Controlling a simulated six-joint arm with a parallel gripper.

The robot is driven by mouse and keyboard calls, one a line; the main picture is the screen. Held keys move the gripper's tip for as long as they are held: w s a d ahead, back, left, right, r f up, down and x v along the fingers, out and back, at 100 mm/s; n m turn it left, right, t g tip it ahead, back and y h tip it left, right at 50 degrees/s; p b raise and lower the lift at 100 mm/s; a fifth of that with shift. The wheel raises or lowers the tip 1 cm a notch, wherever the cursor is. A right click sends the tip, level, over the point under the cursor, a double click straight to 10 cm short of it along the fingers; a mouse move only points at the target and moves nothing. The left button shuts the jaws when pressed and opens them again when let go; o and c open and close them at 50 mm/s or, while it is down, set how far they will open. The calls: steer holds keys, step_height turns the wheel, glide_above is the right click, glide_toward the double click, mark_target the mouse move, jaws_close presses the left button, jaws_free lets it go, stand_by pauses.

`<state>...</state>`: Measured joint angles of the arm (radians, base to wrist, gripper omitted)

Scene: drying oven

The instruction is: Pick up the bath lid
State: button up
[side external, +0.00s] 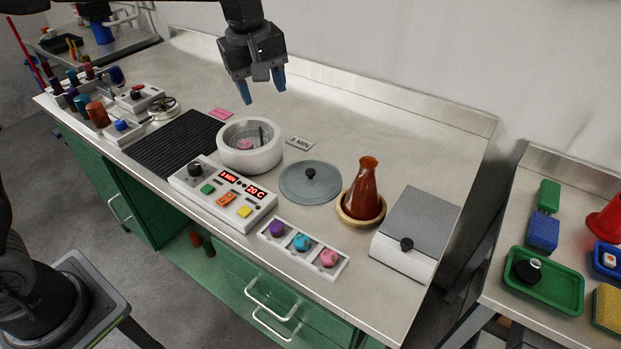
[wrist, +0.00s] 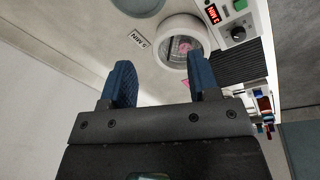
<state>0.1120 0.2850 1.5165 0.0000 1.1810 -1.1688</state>
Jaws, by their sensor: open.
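The bath lid (side external: 310,181) is a flat grey-blue disc with a dark round knob. It lies on the steel bench, to the right of the round white bath (side external: 249,146), which stands open with something pink inside. In the wrist view only part of the lid (wrist: 138,5) shows at the top edge, and the bath (wrist: 184,41) is near the top middle. My gripper (side external: 263,88) is open and empty, with blue fingers pointing down. It is high above the back of the bench, up and left of the lid. Its fingers (wrist: 162,85) frame the lower middle of the wrist view.
A control box (side external: 222,193) with red displays stands in front of the bath. A red-brown flask (side external: 365,190) on a ring, a grey-topped box (side external: 418,225) and a tray of coloured pieces (side external: 302,249) are near the lid. The back of the bench is clear.

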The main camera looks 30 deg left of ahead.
steer(key=w+d+f+n+g, duration=0.2)
steer(key=w+d+f+n, duration=0.25)
steer(key=w+f, duration=0.5)
steer(key=n, duration=0.1)
glide_above(310, 171)
step_height(310, 171, down, 9)
steer(key=shift+d+r, duration=0.1)
steer(key=shift+f, duration=2.9)
steer(key=shift+c, duration=0.2)
